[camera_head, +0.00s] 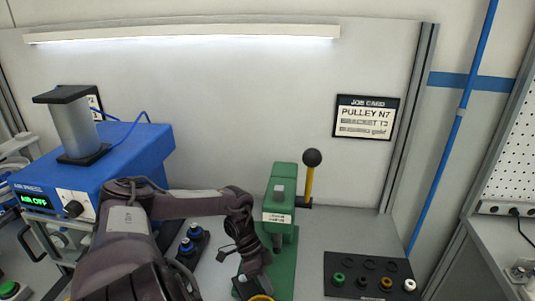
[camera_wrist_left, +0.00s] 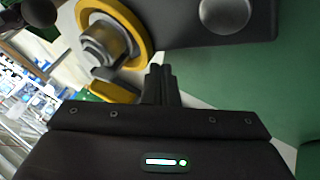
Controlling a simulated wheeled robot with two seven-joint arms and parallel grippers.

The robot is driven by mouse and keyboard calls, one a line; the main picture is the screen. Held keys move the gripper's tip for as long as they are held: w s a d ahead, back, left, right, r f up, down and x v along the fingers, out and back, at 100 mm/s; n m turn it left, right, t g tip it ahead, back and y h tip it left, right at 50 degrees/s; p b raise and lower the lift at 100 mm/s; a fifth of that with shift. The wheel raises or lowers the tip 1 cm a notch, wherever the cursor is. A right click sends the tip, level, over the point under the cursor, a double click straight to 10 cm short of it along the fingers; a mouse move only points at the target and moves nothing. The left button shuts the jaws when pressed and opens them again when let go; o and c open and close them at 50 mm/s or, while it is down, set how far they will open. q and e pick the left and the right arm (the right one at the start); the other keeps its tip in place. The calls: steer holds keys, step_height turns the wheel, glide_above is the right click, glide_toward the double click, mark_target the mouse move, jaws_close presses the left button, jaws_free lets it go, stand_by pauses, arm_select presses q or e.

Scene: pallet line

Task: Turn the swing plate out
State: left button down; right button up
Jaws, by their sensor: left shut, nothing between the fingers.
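In the left wrist view a dark plate (camera_wrist_left: 178,25) lies across the top, with a round silver head on it; it looks like the swing plate. A yellow ring (camera_wrist_left: 138,28) surrounds a metal nut at its left end. My left gripper (camera_wrist_left: 158,72) is shut and empty, its fingertips close to the ring and the plate's lower edge; contact cannot be told. In the head view my left gripper (camera_head: 251,284) is low beside the green press (camera_head: 281,215), partly hidden by its wrist. Part of a yellow ring shows at the bottom edge. My right gripper is out of view.
A black-knobbed lever (camera_head: 311,172) rises right of the press. A blue unit (camera_head: 135,155) reading "AIR OFF" stands left. A black tray (camera_head: 345,285) with several coloured rings lies right. The bench between press and tray is clear. A job card (camera_head: 366,117) hangs behind.

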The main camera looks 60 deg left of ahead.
arm_select(q)
steer(key=b+v, duration=0.1)
steer(key=v, duration=0.5)
steer(key=shift+a+r+b, duration=0.15)
steer(key=shift+a+b, duration=0.1)
steer(key=shift+b, duration=0.05)
steer(key=shift+a+r, duration=0.3)
steer(key=shift+r, duration=0.25)
steer(key=shift+d, duration=0.1)
